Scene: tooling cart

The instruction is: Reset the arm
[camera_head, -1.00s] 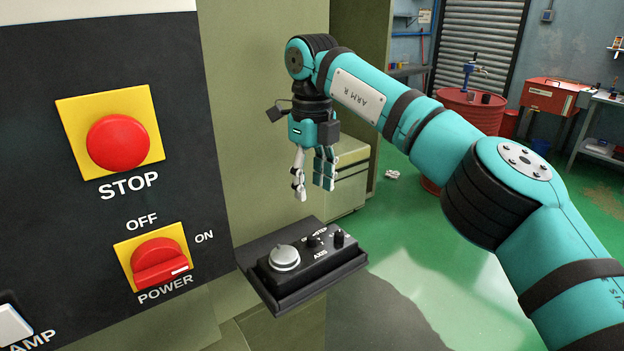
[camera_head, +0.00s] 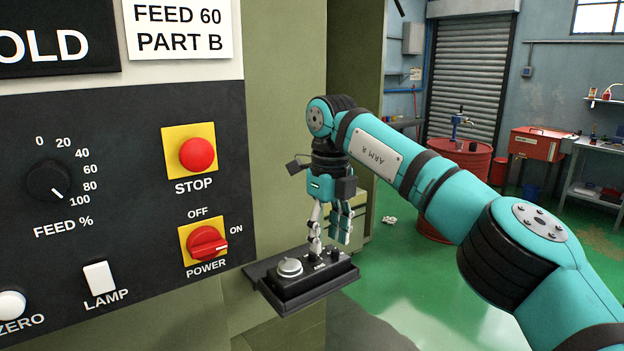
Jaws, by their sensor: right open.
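My right arm, marked ARM R, reaches in from the right. Its right gripper (camera_head: 331,246) points down with its two fingers apart, open and empty. The fingertips are at the back part of the small black control box (camera_head: 300,284). The near finger overlaps the AXIS knob area in the picture; I cannot tell whether it touches. The box has a silver round knob (camera_head: 290,267) at the left and a black knob (camera_head: 335,253) at the right. It sits on a dark shelf (camera_head: 262,272) by the machine panel. My left gripper is not in view.
The machine panel carries a red STOP button (camera_head: 198,154), a red POWER switch (camera_head: 207,243), a white LAMP switch (camera_head: 99,278) and a FEED dial (camera_head: 50,180). A red drum (camera_head: 478,158) and workbench stand behind. Green floor is open to the right.

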